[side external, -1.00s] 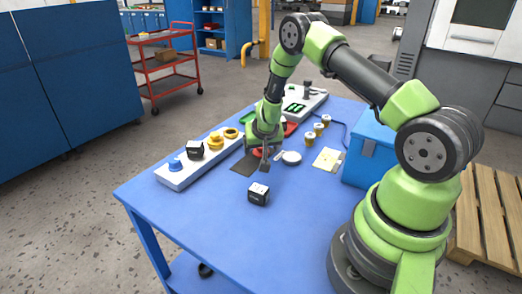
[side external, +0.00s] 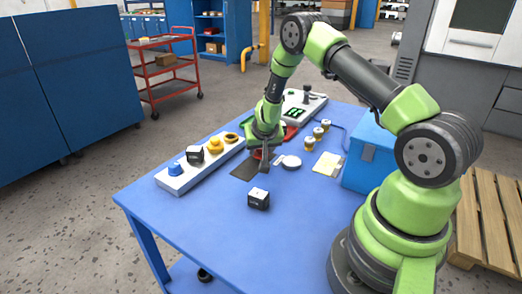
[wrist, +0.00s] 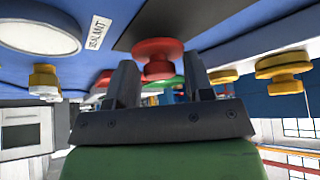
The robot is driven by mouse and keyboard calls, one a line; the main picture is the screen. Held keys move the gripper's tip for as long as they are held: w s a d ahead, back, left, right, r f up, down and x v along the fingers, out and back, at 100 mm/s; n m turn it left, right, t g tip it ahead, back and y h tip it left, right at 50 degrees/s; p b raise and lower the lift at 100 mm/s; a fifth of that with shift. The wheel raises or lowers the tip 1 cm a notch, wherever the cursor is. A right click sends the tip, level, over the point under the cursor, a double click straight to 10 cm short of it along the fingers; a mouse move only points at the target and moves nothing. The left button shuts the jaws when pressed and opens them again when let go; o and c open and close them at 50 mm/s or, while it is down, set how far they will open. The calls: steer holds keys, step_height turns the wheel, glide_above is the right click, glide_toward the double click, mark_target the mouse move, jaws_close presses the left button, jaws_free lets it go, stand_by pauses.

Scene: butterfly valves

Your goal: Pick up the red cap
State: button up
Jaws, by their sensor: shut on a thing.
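The red cap (wrist: 157,52) is a round knob with a wider flange, seen in the wrist view between the two dark fingers of my gripper (wrist: 160,82). My gripper is shut on it. In the side view my gripper (side external: 263,160) points down near the middle of the blue table, and a small part of the red cap (side external: 257,155) shows beside the fingers. The rest of the cap is hidden by them. A dark mat (side external: 244,171) lies just left of the gripper. Whether the cap is clear of the surface cannot be told.
A white disc (side external: 291,162) lies close on the right, with several brass-coloured pieces (side external: 310,143) behind it. A black block (side external: 258,199) stands in front. A white rack (side external: 180,180) with knobs is on the left, and a blue box (side external: 372,150) on the right.

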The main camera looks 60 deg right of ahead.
step_height(320, 180, up, 9)
steer(key=shift+f, duration=0.1)
steer(key=s+a+r+n+t+y, duration=0.1)
steer(key=s+a+r+n, duration=0.2)
steer(key=a+r+n, duration=0.1)
steer(key=shift+s+a+r+y, duration=0.2)
steer(key=shift+a+r+y, duration=0.1)
steer(key=shift+a, duration=0.3)
steer(key=s+a+r+n+y, duration=0.2)
steer(key=s+a+r+n, duration=0.1)
steer(key=s+a+n, duration=0.25)
steer(key=w+d+f+n+y, duration=0.1)
steer(key=w+d+f, duration=0.1)
steer(key=w, duration=0.7)
steer(key=w+d+f+n+y, duration=0.1)
steer(key=w+d, duration=0.3)
steer(key=w, duration=0.6)
steer(key=shift+d+f+n+t, duration=0.15)
steer(key=shift+f+n+t, duration=0.2)
steer(key=shift+f, duration=0.2)
steer(key=d+f, duration=0.4)
steer(key=shift+w+d+f, duration=0.1)
steer(key=shift+w, duration=0.3)
steer(key=shift+d+f, duration=0.3)
steer(key=shift+f, duration=2.15)
